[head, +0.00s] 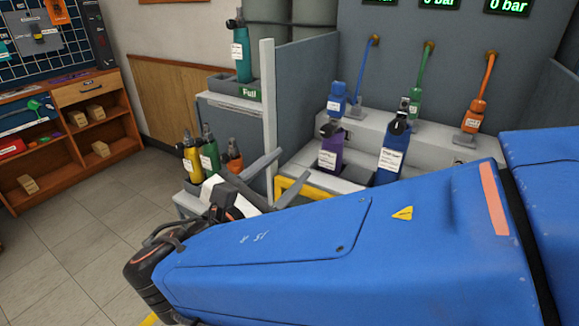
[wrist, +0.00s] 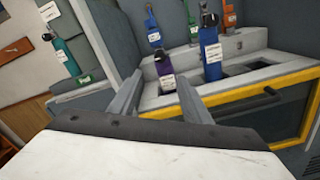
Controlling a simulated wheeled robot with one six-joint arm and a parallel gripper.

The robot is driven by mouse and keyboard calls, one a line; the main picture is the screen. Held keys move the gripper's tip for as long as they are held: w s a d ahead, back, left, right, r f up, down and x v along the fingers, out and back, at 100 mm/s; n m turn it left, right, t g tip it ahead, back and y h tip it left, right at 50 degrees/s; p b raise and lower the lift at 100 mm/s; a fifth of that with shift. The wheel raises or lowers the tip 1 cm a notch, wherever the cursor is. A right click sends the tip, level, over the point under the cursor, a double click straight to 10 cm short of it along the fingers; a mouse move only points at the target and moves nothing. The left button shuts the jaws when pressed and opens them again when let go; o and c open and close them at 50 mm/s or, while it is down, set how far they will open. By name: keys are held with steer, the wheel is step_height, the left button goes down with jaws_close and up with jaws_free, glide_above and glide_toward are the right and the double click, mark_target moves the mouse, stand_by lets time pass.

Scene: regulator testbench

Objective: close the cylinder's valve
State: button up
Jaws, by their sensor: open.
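A blue cylinder (head: 391,152) with a dark valve top and a white label stands upright in the bench, right of a purple cylinder (head: 330,155) with a dark top. In the wrist view the blue cylinder (wrist: 210,50) stands right of centre and the purple cylinder (wrist: 165,68) left of it. A teal cylinder (head: 243,62) stands in a holder marked "Full". Which cylinder the task means, and whether any valve is open, I cannot tell. My gripper (head: 294,166) is open and empty, short of the bench front; the wrist view shows its two fingers (wrist: 160,80) apart.
Several cylinders (head: 208,150) stand in a lower rack at left. Blue, green and orange hose fittings (head: 473,115) rest along the bench back, below displays reading "0 bar" (head: 508,6). A yellow-edged bench front (wrist: 270,83) lies ahead; a grey partition (head: 267,120) stands at its left. Floor at left is clear.

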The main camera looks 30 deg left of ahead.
steer(key=n, duration=0.5)
glide_toward(325, 132)
steer(key=w, duration=0.9)
steer(key=shift+d, duration=0.3)
steer(key=c, duration=1.1)
